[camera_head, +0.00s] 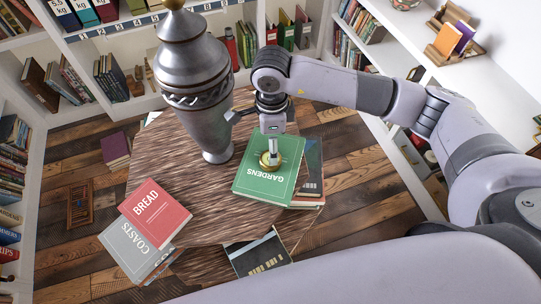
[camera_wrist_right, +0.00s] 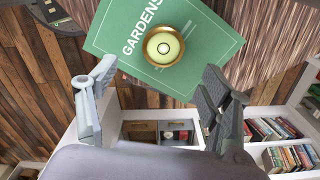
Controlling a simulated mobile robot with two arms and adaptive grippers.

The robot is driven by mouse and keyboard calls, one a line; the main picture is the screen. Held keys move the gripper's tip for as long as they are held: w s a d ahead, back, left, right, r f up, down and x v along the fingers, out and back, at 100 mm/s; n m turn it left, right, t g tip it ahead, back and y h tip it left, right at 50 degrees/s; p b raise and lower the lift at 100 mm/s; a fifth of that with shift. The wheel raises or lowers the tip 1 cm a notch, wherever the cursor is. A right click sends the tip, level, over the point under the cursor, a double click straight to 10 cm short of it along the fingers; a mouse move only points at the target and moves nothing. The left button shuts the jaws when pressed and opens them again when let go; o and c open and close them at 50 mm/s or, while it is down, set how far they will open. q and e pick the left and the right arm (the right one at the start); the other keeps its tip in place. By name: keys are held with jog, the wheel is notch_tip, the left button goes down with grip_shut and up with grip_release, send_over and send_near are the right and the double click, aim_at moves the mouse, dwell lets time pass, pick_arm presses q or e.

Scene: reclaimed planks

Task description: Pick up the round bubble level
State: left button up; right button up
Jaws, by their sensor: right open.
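The round bubble level (camera_head: 270,160) has a brass-coloured rim and lies on the green "Gardens" book (camera_head: 250,180), which tops a stack on the round wooden table (camera_head: 205,225). In the right wrist view the level (camera_wrist_right: 163,46) shows a yellow-green face with a dark ring, on the same green book (camera_wrist_right: 120,38). My right gripper (camera_head: 270,148) is over the book, close above the level and partly hiding it in the head view. In the wrist view its fingers (camera_wrist_right: 160,74) are spread apart and empty, with the level beyond them. My left gripper is not in view.
A tall dark metal urn (camera_head: 195,85) stands on the table just left of my right gripper. Red "Bread" (camera_head: 155,213) and grey "Coasts" (camera_head: 135,250) books are stacked at the table's front left. White bookshelves (camera_head: 130,70) surround the table. Bare tabletop lies between the book stacks.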

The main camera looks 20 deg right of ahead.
notch_tip(320, 180, down, 3)
jog(key=shift+f+p, duration=0.15)
jog(key=shift+p, duration=0.25)
jog(key=f, duration=0.2)
jog(key=f+p, duration=0.1)
jog(key=shift+w+f+p, duration=0.2)
jog(key=shift+f+p, duration=0.1)
jog(key=shift+f, duration=0.05)
jog(key=shift+a+f, duration=0.1)
jog(key=shift+f, duration=0.45)
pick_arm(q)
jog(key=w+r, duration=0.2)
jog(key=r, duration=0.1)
pick_arm(e)
jog(key=shift+c, duration=0.5)
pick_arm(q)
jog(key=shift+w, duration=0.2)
pick_arm(e)
jog(key=c, duration=1.2)
